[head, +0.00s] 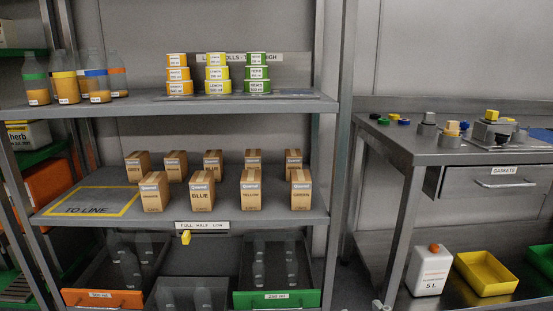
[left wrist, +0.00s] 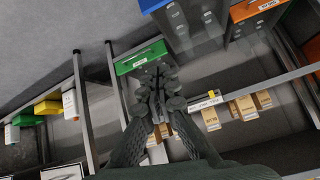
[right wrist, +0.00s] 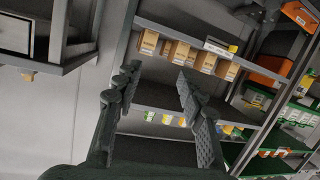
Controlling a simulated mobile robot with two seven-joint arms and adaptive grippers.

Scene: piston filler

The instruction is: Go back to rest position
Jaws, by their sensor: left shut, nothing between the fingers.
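My left gripper (left wrist: 158,82) shows in the left wrist view with its fingers together and nothing held. Behind it are the shelf edge and a green-fronted bin (left wrist: 140,57), and I see no contact. My right gripper (right wrist: 157,84) shows in the right wrist view with its two fingers wide apart and nothing between them. Beyond its fingers are the shelves with small cartons (right wrist: 180,52), apart from it. No gripper can be clearly made out in the head view.
In the head view, a shelf rack holds bottles (head: 97,86), stacked tubs (head: 217,73), several cartons (head: 201,190) and low bins (head: 277,299). A steel bench (head: 410,151) with a drawer stands right.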

